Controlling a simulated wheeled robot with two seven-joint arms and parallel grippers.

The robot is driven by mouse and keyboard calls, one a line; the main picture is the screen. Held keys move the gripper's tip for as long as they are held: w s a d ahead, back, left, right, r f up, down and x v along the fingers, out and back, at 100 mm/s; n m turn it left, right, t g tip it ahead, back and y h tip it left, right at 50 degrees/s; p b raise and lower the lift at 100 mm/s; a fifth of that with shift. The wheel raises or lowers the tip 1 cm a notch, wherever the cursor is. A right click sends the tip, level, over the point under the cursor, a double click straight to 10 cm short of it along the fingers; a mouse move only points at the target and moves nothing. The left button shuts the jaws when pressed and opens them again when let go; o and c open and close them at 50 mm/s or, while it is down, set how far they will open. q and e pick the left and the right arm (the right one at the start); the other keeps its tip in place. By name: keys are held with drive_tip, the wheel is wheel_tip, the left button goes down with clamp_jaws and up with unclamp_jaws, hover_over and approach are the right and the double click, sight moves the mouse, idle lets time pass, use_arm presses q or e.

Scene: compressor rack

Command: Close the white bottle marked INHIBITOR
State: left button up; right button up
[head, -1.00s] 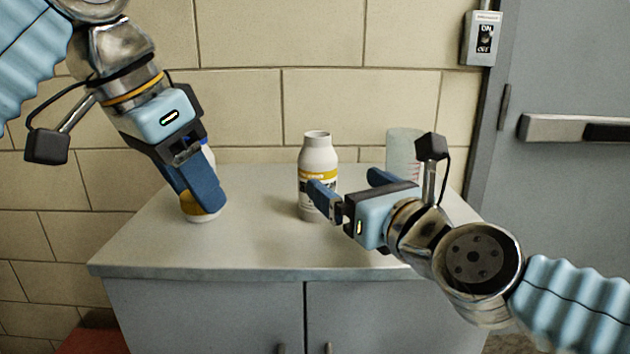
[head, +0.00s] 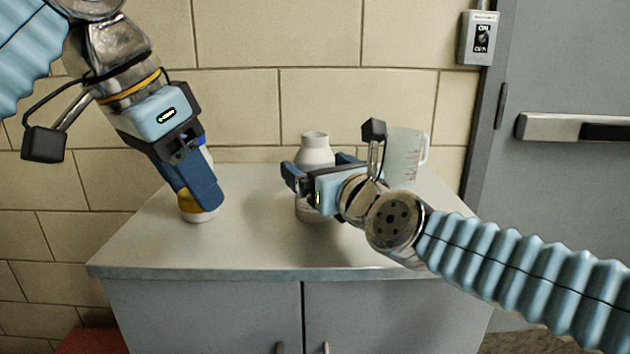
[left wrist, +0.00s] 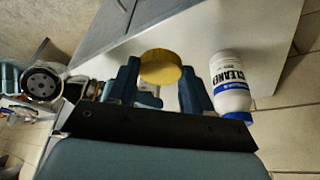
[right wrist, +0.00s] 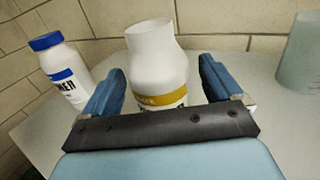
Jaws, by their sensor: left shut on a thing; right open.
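The white bottle (head: 315,148) with a yellow label band stands upright and uncapped mid-counter; its open mouth also shows in the right wrist view (right wrist: 152,62). Its lettering is mostly hidden, so I cannot read the name. My right gripper (head: 318,168) is open, with one finger on either side of the bottle; I cannot tell whether they touch it. My left gripper (head: 205,200) is shut on a round yellow cap (left wrist: 160,67), held left of the bottle and in front of the cleaner bottle in the head view.
A white CLEANER bottle (right wrist: 62,72) with a blue cap stands behind my left gripper. A clear measuring jug (head: 405,155) stands at the back right of the grey counter (head: 260,255). A tiled wall is behind. The counter's front middle is clear.

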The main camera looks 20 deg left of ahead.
use_arm(q)
drive_tip(key=shift+r, duration=0.35)
use_arm(e)
drive_tip(key=x, duration=0.3)
drive_tip(key=shift+w+a, duration=0.15)
drive_tip(key=shift+a, duration=0.05)
drive_tip(key=c, duration=1.1)
use_arm(q)
drive_tip(key=shift+r+p, duration=0.15)
drive_tip(key=shift+p, duration=0.2)
use_arm(e)
drive_tip(key=shift+r, duration=0.2)
